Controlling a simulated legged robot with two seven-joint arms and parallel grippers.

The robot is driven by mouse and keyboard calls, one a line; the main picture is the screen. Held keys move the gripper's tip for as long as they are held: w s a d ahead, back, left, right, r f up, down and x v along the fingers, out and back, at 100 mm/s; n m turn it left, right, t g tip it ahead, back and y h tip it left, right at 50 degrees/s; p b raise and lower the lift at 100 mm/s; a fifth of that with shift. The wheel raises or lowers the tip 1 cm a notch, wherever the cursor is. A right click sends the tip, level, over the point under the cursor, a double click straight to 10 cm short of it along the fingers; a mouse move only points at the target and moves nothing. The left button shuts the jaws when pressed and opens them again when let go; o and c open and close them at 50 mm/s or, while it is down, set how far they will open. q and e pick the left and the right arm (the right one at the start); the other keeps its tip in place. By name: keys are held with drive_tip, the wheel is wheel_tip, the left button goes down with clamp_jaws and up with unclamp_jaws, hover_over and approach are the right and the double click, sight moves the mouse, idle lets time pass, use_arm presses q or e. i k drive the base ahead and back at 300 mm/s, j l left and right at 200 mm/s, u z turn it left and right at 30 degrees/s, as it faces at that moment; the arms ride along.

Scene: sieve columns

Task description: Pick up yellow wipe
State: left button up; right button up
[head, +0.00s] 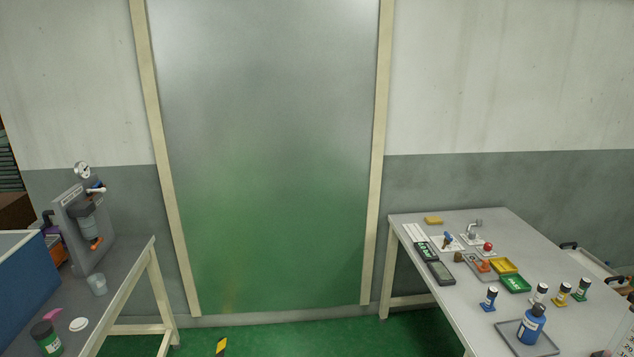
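A small flat yellow block, which looks like the yellow wipe (433,220), lies near the far left corner of the right-hand table (560,258). Nothing covers it. A yellow tray (503,266) sits nearer on the same table and is a separate thing. Neither of my grippers shows in the head view.
The right table also holds a green tray (515,283), dark boxes (440,273), several small bottles and a blue bottle (531,326) on a grey tray.

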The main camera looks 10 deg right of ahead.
sight(429, 220)
drive_tip(key=i+z, duration=0.1)
drive_tip(key=i, duration=0.55)
drive_tip(key=i+z, duration=0.15)
drive_tip(key=i, duration=0.45)
drive_tip(key=i+j+z, duration=0.1)
drive_tip(key=i, duration=0.5)
drive_tip(key=i+j+z, duration=0.1)
drive_tip(key=i+j, duration=0.2)
drive_tip(key=i, duration=0.35)
drive_tip(key=i+l, duration=0.25)
drive_tip(key=i, duration=0.25)
drive_tip(key=i+l, duration=0.3)
drive_tip(key=i, duration=0.2)
drive_tip(key=i+l+z, duration=0.1)
drive_tip(key=i+l, duration=0.15)
drive_tip(key=i, duration=0.2)
